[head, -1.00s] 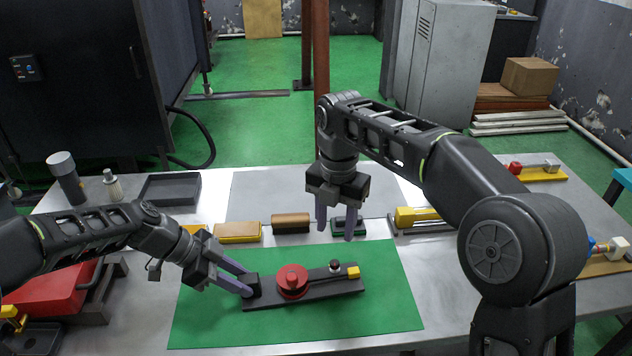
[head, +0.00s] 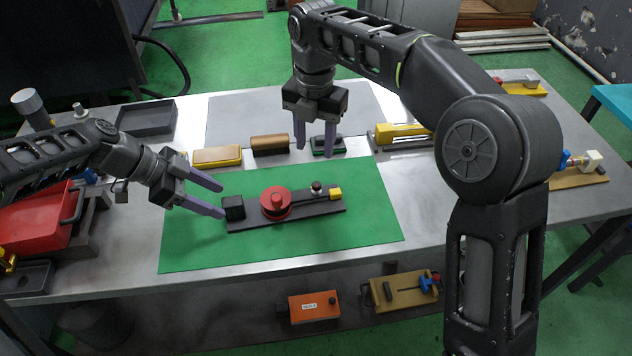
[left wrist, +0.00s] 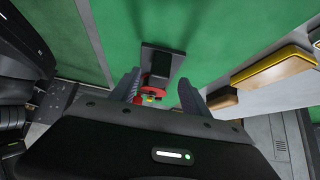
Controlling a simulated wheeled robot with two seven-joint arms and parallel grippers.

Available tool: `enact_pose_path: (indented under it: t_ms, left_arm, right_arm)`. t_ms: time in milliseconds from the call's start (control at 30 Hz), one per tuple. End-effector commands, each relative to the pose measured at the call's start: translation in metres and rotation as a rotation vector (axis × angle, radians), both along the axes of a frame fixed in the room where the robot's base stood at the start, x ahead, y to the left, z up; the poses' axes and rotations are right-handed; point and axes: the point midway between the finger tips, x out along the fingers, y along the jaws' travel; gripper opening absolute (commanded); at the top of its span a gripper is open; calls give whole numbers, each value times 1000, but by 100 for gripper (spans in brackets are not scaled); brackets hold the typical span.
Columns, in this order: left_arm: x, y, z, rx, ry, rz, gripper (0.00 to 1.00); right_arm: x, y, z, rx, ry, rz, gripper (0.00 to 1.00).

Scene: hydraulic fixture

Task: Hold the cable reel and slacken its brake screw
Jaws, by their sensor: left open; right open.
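The cable reel lies on the green mat (head: 190,245). It has a red drum (head: 276,203) on a dark base plate (head: 300,208), with a black block (head: 233,207) at the left end. A small light-topped knob (head: 316,187), perhaps the brake screw, and a yellow block (head: 335,194) are at the right end. My left gripper (head: 222,200) is open and empty beside the black block. The left wrist view shows the block (left wrist: 160,62) and part of the red drum near its spread fingers (left wrist: 160,92). My right gripper (head: 315,146) is open, pointing down behind the reel.
Behind the mat stand a yellow block (head: 217,157), a brown block (head: 270,144) and a green-and-black piece (head: 327,146). A grey tray (head: 147,118) and a red bin (head: 38,218) are at left. The front of the mat is clear.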

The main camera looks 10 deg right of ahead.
Motion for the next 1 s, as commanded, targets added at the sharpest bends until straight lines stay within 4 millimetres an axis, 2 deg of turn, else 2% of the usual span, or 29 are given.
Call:
enact_pose_path:
  t_ms: [200,400,567,1000]
  left_arm:
    - [-1,30,36,1,-4,3,54]
    - [-3,51,59,0,-1,2,54]
    - [-4,56,66,0,0,0,54]
    - [-4,56,66,0,1,-1,54]
  right_arm:
    - [0,0,0,0,0,0,45]
    - [0,0,0,0,0,0,45]
    - [0,0,0,0,0,0,45]
    - [0,0,0,0,0,0,45]
